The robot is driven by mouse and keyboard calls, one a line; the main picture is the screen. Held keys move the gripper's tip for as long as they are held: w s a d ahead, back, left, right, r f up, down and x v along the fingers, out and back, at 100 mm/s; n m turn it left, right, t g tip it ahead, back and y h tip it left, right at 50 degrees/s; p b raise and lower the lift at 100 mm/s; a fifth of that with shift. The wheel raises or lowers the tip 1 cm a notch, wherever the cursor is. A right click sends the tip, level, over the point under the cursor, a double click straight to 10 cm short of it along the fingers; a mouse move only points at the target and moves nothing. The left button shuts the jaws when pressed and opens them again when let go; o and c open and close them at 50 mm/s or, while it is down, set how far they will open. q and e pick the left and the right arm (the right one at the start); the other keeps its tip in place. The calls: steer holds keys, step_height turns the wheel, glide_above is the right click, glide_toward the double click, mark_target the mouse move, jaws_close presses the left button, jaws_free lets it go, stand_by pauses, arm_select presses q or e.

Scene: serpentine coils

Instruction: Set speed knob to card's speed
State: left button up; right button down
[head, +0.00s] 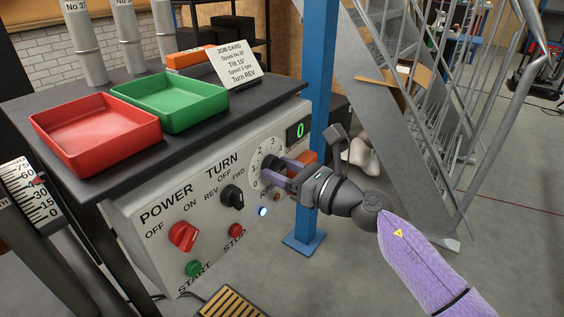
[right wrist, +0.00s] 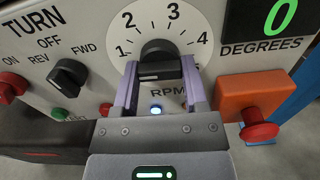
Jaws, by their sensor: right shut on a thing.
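The job card (head: 235,64) stands on the bench top; its small print appears to read speed 2 rpm, tilt 15° and turn REV. The speed knob (right wrist: 160,62) is black, on a white dial marked 1 to 4 in the right wrist view, with RPM printed below. My right gripper (head: 275,174) is shut on this knob, its two purple fingers on either side of it. The fingers and gripper body hide part of the knob and dial, and I cannot tell which number the knob points to. My left gripper is not in view.
The white panel also carries the black turn knob (head: 232,196), red power knob (head: 184,237), green start button (head: 193,268) and red stop button (head: 236,230). A display (head: 298,130) shows a green 0. A red-buttoned orange box (right wrist: 252,108) sits right of the dial.

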steer(key=m+p, duration=0.1)
steer(key=m, duration=0.1)
steer(key=m+p, duration=0.1)
steer(key=m, duration=0.1)
steer(key=shift+r+m, duration=0.2)
steer(key=shift+m, duration=0.1)
steer(key=m+p, duration=0.2)
steer(key=m, duration=0.1)
steer(key=shift+m, duration=0.4)
steer(key=m+p, duration=0.1)
steer(key=m, duration=0.1)
steer(key=shift+m, duration=0.3)
steer(key=m+p, duration=0.1)
steer(key=m, duration=0.2)
steer(key=shift+m+p, duration=0.6)
steer(key=shift+m, duration=0.6)
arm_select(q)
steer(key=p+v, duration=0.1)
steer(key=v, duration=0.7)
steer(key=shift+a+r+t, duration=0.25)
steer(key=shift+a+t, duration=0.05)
arm_select(e)
steer(key=m, duration=0.5)
steer(key=shift+f+m, duration=0.15)
steer(key=shift+m, duration=0.15)
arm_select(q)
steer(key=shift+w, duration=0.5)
